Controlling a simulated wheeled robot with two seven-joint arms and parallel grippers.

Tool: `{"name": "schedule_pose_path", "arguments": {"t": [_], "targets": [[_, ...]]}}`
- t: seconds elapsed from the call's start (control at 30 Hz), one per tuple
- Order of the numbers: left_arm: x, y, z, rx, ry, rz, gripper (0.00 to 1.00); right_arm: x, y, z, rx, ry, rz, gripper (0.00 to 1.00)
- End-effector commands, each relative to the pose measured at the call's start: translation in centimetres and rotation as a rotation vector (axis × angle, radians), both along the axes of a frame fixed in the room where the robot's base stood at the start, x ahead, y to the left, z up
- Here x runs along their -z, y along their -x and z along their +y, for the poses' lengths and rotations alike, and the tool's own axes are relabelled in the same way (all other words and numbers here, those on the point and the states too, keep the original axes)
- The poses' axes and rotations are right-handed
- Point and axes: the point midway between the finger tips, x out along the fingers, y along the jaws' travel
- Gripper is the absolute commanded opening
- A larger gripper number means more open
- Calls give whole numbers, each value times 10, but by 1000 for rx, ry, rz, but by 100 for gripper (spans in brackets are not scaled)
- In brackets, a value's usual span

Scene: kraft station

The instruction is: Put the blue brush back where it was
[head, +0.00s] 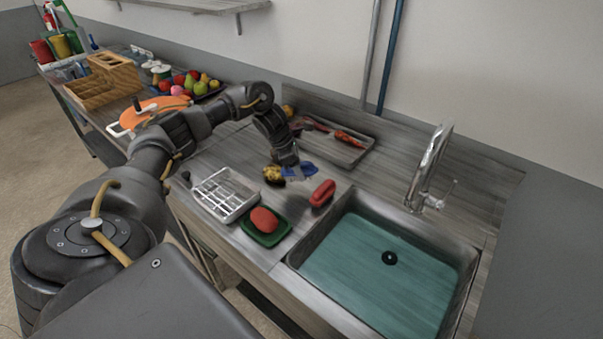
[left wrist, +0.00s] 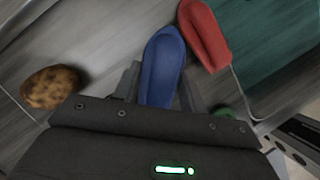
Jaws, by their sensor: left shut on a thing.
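The blue brush (head: 302,169) is at my left gripper (head: 291,172), just above or on the counter behind the sink's left corner; I cannot tell if it touches the counter. In the left wrist view the blue brush (left wrist: 163,62) lies lengthwise between the two fingers of my left gripper (left wrist: 158,92), which is shut on it. Its near end is hidden by the gripper body. A red brush-like piece (head: 322,193) lies beside it, toward the sink; it also shows in the left wrist view (left wrist: 204,35). My right gripper is not in view.
A brown potato (head: 273,174) lies just left of the gripper. A green tray (head: 247,233) with a red object, a white rack (head: 225,208) and the sink (head: 345,293) are nearer. A metal tray (head: 345,156) stands behind.

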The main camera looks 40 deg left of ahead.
Motion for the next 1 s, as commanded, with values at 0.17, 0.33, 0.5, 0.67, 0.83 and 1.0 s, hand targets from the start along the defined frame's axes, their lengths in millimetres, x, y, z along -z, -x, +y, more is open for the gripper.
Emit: {"name": "schedule_pose_path", "arguments": {"t": [0.17, 0.33, 0.5, 0.67, 0.83, 1.0], "targets": [[8, -8, -2, 1, 1, -2, 21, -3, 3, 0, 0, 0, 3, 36], [14, -12, -4, -1, 1, 1, 21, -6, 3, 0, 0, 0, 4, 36], [35, -11, -3, -1, 1, 3, 21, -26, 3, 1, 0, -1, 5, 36], [44, -11, -2, 1, -1, -1, 21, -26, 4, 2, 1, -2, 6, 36], [44, -11, -2, 1, 0, -2, 21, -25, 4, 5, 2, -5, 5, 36], [47, -11, -2, 1, 0, -2, 46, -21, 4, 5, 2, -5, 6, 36]]}}
